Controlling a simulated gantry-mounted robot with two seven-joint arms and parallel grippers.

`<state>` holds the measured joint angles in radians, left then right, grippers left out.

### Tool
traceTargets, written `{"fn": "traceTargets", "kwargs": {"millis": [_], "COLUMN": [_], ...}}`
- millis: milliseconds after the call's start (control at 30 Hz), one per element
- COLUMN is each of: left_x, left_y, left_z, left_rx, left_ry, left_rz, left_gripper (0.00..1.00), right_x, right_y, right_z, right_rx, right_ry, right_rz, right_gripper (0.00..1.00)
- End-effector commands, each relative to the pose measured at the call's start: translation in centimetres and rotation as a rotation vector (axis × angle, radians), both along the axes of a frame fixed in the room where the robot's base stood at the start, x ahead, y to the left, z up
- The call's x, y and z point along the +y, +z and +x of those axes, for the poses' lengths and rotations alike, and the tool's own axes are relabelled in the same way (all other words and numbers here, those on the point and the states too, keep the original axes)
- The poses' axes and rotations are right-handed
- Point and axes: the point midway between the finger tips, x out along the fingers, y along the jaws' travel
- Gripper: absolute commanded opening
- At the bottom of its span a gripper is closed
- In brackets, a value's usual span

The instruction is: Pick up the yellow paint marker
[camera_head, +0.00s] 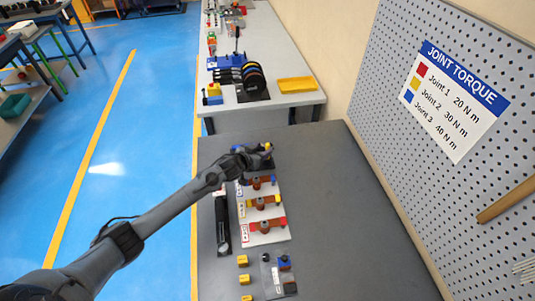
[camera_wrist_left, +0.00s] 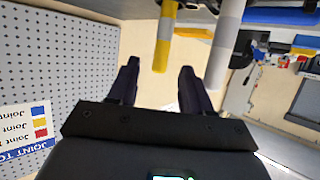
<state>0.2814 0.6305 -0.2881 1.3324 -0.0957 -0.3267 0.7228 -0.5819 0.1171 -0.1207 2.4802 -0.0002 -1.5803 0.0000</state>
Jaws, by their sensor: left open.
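The yellow paint marker (camera_wrist_left: 164,42) hangs into the left wrist view from the top edge. It is yellow with a pale grey band. My left gripper (camera_wrist_left: 157,86) is open, its two dark fingers apart, and the marker's end shows in the gap between them. I cannot tell how deep it is between the fingers; no contact shows. In the head view my left gripper (camera_head: 264,154) is at the far end of the grey bench, with a small yellow spot (camera_head: 268,146) at its tip. The gripper hides most of what is there. My right gripper is not in view.
A pale grey cylinder (camera_wrist_left: 226,38) stands close beside the right finger in the wrist view. In the head view, a white board (camera_head: 262,236) with coloured joint samples lies nearer. A yellow tray (camera_head: 297,85) is on the farther bench. The grey bench's right side (camera_head: 340,220) is clear.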

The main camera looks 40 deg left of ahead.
Motion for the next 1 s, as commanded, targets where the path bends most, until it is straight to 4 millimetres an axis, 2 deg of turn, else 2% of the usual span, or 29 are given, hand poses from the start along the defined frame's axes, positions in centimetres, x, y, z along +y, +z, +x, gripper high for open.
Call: {"fn": "traceTargets", "kwargs": {"millis": [233,600,900,933,1000], "left_x": [0.2,0.2,0.2,0.2,0.2], "left_y": [-1.1,-1.2,-1.2,-1.2,-1.2], "left_z": [2.3,2.8,2.8,2.8,2.8], "left_rx": [0.0,0.0,0.0,0.0,0.0], "left_ry": [0.001,0.0,0.0,0.0,0.0], "left_rz": [0.0,0.0,0.0,0.0,0.0], "left_gripper": [0.49,0.49,0.03,0.0,0.0], "right_x": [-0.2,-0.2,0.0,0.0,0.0], "right_y": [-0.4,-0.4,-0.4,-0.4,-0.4], "right_z": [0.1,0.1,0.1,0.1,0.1], "right_rx": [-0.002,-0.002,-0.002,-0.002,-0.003], "right_ry": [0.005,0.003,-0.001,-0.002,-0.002], "right_rz": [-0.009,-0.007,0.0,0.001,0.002], "right_gripper": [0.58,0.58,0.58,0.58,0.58]}}
